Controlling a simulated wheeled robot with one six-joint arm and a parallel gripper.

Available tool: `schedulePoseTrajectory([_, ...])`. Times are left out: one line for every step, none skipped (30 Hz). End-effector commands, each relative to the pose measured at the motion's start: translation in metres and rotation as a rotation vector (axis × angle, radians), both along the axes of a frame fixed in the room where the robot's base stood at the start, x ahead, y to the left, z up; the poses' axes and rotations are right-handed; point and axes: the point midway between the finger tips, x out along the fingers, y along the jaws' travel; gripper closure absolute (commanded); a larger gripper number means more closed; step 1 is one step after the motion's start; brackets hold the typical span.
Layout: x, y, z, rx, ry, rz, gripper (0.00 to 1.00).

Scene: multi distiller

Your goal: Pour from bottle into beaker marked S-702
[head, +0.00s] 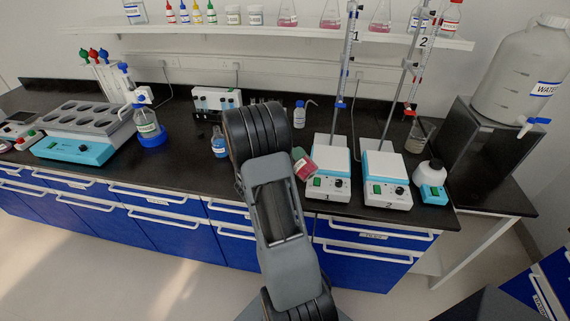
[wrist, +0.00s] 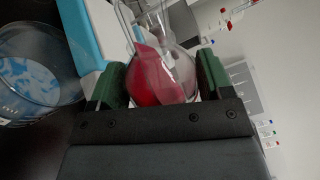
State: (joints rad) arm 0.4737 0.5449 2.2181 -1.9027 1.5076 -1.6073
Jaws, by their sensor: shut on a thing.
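My gripper (head: 299,157) is shut on a clear glass vessel with red liquid (head: 306,171), in front of the left hotplate. In the wrist view the vessel (wrist: 160,80) sits between the green finger pads, and its liquid surface runs slanted across the picture. I cannot tell its exact shape or read its label. A glass vessel with blue liquid (head: 219,143) stands on the bench left of my arm. A wide glass with blue liquid also shows in the wrist view (wrist: 38,78). I cannot read the mark S-702 on any vessel.
Two hotplates (head: 331,172) (head: 385,181) with burette stands are at the right. A small wash bottle (head: 299,115) stands behind my gripper. A water tank (head: 522,70), a blue-based bottle (head: 147,123) and a block with wells (head: 84,122) are farther out. A shelf (head: 280,33) hangs above.

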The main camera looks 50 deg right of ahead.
Motion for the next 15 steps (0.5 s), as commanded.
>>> schedulePoseTrajectory([0.0001,-0.0001,0.0010,-0.002,0.003,0.000,0.66])
schedulePoseTrajectory([0.0000,0.0000,0.0010,-0.001,0.005,0.000,0.66])
schedulePoseTrajectory([0.0000,0.0000,0.0010,-0.001,0.007,0.000,0.66])
schedulePoseTrajectory([-0.0001,0.0000,0.0009,-0.001,0.009,0.000,0.66])
schedulePoseTrajectory([-0.0001,0.0000,0.0009,-0.001,0.010,0.000,0.66])
schedulePoseTrajectory([-0.0002,0.0000,0.0008,0.000,0.013,0.000,0.66])
schedulePoseTrajectory([-0.0002,0.0000,0.0008,0.000,0.014,-0.001,0.66])
schedulePoseTrajectory([-0.0002,0.0000,0.0007,0.000,0.016,0.000,0.66])
schedulePoseTrajectory([-0.0003,-0.0001,0.0005,0.000,0.018,0.000,0.66])
schedulePoseTrajectory([-0.0003,-0.0001,0.0005,0.000,0.020,0.000,0.66])
schedulePoseTrajectory([-0.0004,-0.0001,0.0004,0.001,0.022,0.000,0.66])
schedulePoseTrajectory([-0.0004,-0.0001,0.0003,0.001,0.024,0.000,0.66])
schedulePoseTrajectory([-0.0004,-0.0001,0.0003,0.001,0.026,0.000,0.66])
schedulePoseTrajectory([-0.0005,-0.0001,0.0003,0.001,0.028,0.000,0.66])
schedulePoseTrajectory([-0.0006,-0.0001,0.0001,0.002,0.030,-0.001,0.66])
